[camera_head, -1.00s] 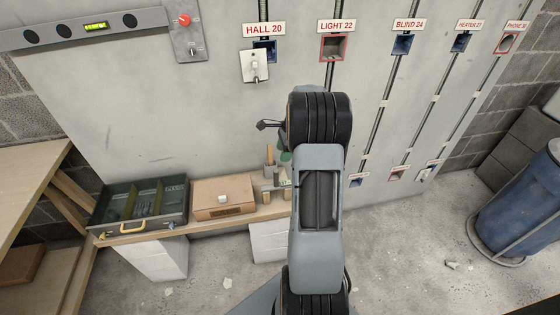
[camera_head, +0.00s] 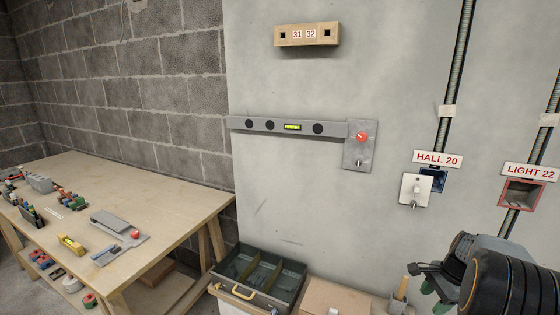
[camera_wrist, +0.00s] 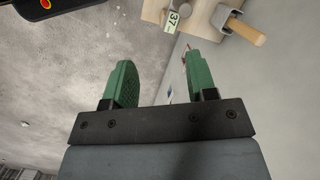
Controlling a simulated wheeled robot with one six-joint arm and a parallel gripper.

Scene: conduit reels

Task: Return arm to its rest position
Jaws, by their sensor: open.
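My gripper (camera_wrist: 160,85) shows in the wrist view with its two green fingers spread apart and nothing between them. In the head view my gripper (camera_head: 432,285) is at the lower right, partly hidden by my dark arm joint, in front of the wall panel. It is below the white switch plate (camera_head: 415,190) at the HALL 20 box (camera_head: 437,179) and is apart from it. A wooden-handled tool (camera_wrist: 245,32) in a grey holder shows in the wrist view at the upper right, beyond the fingers.
An open metal toolbox (camera_head: 258,285) and a brown box (camera_head: 335,297) stand low along the panel. A wooden workbench (camera_head: 140,185) with several tools is at the left. A spirit level (camera_head: 290,127) is on the panel. The red LIGHT 22 box (camera_head: 521,194) is at the right.

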